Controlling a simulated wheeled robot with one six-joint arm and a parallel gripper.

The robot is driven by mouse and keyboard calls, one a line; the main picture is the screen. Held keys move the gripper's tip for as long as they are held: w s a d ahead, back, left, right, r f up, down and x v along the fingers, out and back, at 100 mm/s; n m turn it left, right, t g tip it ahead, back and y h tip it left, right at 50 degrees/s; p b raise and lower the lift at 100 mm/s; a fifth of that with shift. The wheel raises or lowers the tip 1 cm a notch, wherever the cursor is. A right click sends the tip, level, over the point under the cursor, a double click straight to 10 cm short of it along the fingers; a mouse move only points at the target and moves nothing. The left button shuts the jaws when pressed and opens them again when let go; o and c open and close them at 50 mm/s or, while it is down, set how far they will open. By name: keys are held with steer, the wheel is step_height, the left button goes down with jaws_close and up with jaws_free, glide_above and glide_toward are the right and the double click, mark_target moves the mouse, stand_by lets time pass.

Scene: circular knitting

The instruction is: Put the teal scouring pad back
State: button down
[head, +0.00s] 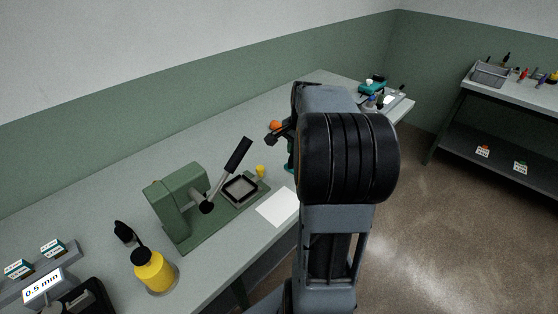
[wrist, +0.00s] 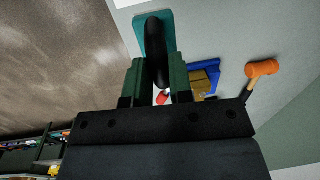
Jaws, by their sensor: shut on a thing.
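The teal scouring pad (wrist: 140,32) shows in the wrist view as a flat teal slab with a thick black handle. My gripper (wrist: 156,72) is shut on the black handle, with one green finger on each side. The pad lies beyond the fingertips, partly hidden by the handle and fingers. I cannot tell whether it touches the grey bench top. In the head view my arm hides most of the gripper, and only a small teal edge (head: 289,168) shows beside the arm.
An orange-headed mallet (wrist: 262,69) and a blue tray (wrist: 212,66) with a tan block lie beside the gripper. On the bench (head: 110,190) stand a green press (head: 178,198), a yellow bottle (head: 154,272) and white paper (head: 279,206). A side table (head: 535,95) stands at right.

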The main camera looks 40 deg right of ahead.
steer(key=shift+w+f+p, duration=0.3)
steer(key=shift+w+f, duration=1.05)
steer(key=shift+f, duration=0.4)
steer(key=shift+w+f+p, duration=0.3)
steer(key=shift+w+f, duration=1)
steer(key=shift+f, duration=0.4)
steer(key=shift+w+f+p, duration=0.3)
steer(key=shift+w+f, duration=1.05)
steer(key=shift+f, duration=0.4)
steer(key=c, duration=1)
jaws_free()
steer(key=shift+f, duration=0.1)
steer(key=r, duration=0.8)
steer(key=s+r, duration=0.1)
steer(key=r, duration=0.3)
steer(key=shift+s+d+r, duration=0.1)
steer(key=shift+d, duration=0.1)
